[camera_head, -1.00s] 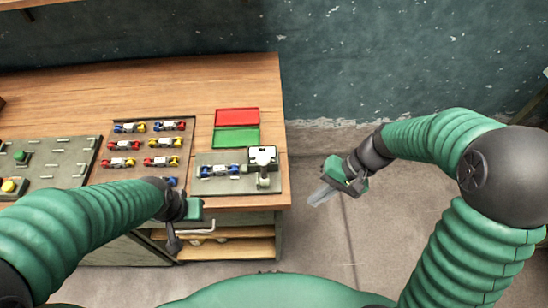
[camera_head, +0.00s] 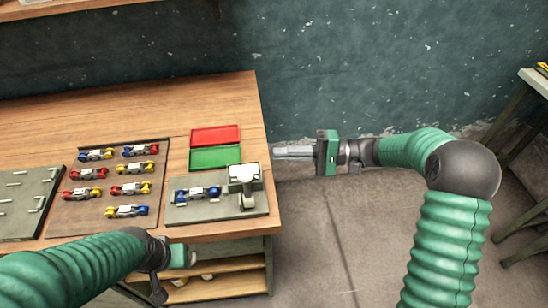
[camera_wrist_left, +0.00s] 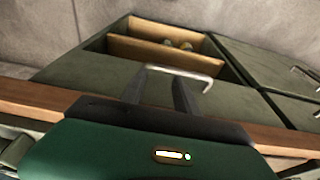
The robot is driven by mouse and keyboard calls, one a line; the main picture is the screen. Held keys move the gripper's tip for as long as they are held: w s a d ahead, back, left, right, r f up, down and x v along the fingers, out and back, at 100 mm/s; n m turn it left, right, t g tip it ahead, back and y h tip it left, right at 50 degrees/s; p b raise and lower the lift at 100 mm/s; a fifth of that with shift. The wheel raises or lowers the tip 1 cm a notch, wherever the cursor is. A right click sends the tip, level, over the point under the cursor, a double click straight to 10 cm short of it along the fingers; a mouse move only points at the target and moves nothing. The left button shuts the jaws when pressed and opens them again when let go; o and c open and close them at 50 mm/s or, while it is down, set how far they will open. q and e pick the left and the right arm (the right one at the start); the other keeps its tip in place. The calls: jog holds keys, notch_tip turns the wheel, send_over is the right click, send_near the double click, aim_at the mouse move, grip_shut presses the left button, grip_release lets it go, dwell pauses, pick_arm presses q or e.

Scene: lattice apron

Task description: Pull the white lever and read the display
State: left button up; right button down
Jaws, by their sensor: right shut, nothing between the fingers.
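A test station (camera_head: 218,205) sits at the right end of the wooden bench, with a toy car (camera_head: 197,194) on its plate. Its white upright part (camera_head: 246,188), with a boxy head, stands at the right of the plate. I cannot tell which part is the lever, and no display reading is legible. My right gripper (camera_head: 276,152) is shut and empty, pointing left just beyond the bench's right edge. My left gripper (camera_wrist_left: 160,92) is at the bench front. Its two dark fingers stand apart near a white bar handle (camera_wrist_left: 178,72); I cannot tell whether they touch it.
Red (camera_head: 215,136) and green (camera_head: 215,158) trays lie behind the station. A brown board (camera_head: 73,211) with several toy cars and a grey board (camera_head: 22,212) lie to the left. Floor to the right is clear up to another table (camera_head: 535,80).

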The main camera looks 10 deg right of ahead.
aim_at(247, 186)
jog(key=a, duration=0.6)
jog(key=w+a, duration=0.1)
jog(key=a, duration=0.2)
jog(key=s, duration=0.2)
jog(key=s+d, duration=0.1)
jog(key=s, duration=0.1)
jog(key=shift+d+r+p, duration=0.1)
jog(key=shift+r+p, duration=0.25)
jog(key=shift+p, duration=0.05)
jog(key=shift+w+f, duration=0.1)
